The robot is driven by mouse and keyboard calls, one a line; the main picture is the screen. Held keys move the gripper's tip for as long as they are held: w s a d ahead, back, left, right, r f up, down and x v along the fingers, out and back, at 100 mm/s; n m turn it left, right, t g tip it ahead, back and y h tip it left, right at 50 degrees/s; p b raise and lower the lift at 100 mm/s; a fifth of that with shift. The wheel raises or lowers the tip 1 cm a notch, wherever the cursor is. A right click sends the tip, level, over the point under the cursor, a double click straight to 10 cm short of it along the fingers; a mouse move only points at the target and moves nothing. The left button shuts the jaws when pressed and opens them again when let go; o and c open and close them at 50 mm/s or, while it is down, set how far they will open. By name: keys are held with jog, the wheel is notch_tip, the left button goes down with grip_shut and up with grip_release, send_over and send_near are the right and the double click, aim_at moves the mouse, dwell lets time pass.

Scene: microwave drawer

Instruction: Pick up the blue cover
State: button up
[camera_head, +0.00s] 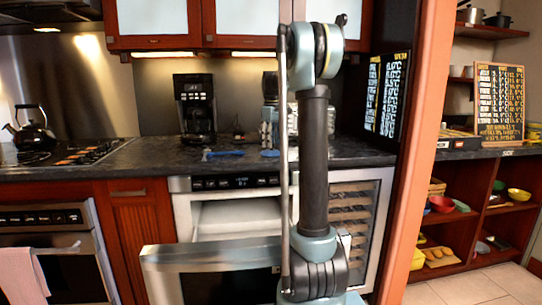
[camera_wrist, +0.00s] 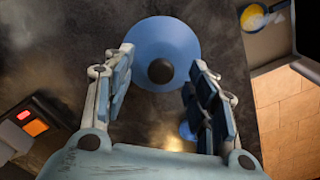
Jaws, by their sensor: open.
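The blue cover (camera_wrist: 135,40), a round lid with a dark knob in its middle, lies on the dark counter in the wrist view. In the head view it shows as a small blue shape (camera_head: 270,153) below my gripper (camera_head: 268,138), partly hidden by my arm. In the wrist view my gripper (camera_wrist: 163,66) is open, pointing down, with its fingers apart on either side of the knob's line. Nothing is held. The height between fingertips and cover is hard to tell.
Another blue item (camera_head: 225,154) lies left of the cover. A coffee maker (camera_head: 195,105) stands behind it. The microwave drawer (camera_head: 230,217) below the counter is pulled open. A menu board (camera_head: 386,95) leans at the right. A kettle (camera_head: 31,128) sits on the stove.

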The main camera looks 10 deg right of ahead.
jog(key=shift+f, duration=1.05)
jog(key=c, duration=1.1)
jog(key=shift+r, duration=0.1)
